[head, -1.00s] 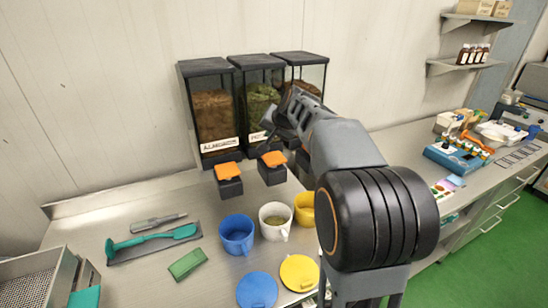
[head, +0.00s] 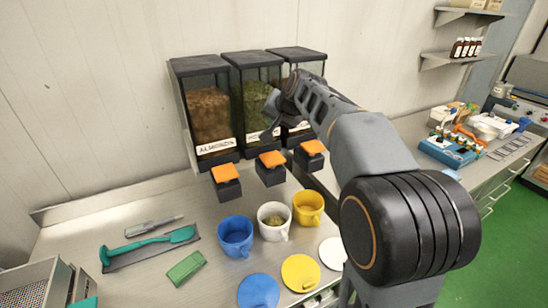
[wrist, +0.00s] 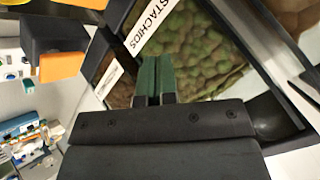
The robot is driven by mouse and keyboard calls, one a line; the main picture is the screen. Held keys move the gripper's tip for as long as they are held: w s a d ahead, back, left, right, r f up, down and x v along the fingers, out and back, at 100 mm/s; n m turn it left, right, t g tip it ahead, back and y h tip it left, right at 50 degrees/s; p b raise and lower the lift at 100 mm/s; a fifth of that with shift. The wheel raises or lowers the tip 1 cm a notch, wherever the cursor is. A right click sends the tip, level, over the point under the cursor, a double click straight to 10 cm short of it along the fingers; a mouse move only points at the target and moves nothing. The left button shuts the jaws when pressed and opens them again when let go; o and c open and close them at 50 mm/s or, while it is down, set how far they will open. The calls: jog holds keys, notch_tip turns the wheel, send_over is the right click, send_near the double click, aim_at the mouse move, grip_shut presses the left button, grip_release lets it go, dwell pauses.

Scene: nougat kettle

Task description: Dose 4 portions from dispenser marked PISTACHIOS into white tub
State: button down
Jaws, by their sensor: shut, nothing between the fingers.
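The dispenser marked PISTACHIOS (head: 258,95) is the middle one of three, clear and filled with green nuts. Its label (wrist: 148,24) reads in part in the wrist view. Its orange lever (head: 271,159) sits on a black block low at its front. The white tub (head: 272,228) stands on the bench below and holds some greenish-brown bits. My gripper (wrist: 156,72) is shut and empty, its green fingers in front of the pistachio window in the wrist view. In the head view the gripper (head: 274,106) is well above the lever; my arm partly hides the right dispenser.
The ALMONDS dispenser (head: 208,108) stands on the left. A blue tub (head: 236,240) and a yellow tub (head: 308,210) flank the white one. Blue (head: 258,291), yellow (head: 300,273) and white (head: 333,254) lids lie in front.

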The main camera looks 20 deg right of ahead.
aim_at(271, 155)
jog(key=shift+d+f, duration=0.1)
jog(key=shift+f, duration=0.05)
notch_tip(271, 155, down, 9)
jog(key=b, duration=0.7)
jog(key=shift+r, duration=0.2)
jog(key=shift+f, duration=0.15)
dwell(1.6)
jog(key=shift+f+b, duration=0.3)
jog(key=shift+b, duration=0.2)
jog(key=shift+f+b, duration=0.9)
jog(key=shift+f, duration=0.15)
dwell(0.8)
jog(key=shift+r, duration=0.2)
jog(key=shift+r+p, duration=1.2)
jog(key=shift+r, duration=0.1)
jog(key=shift+r+p, duration=2)
jog(key=shift+r, duration=0.55)
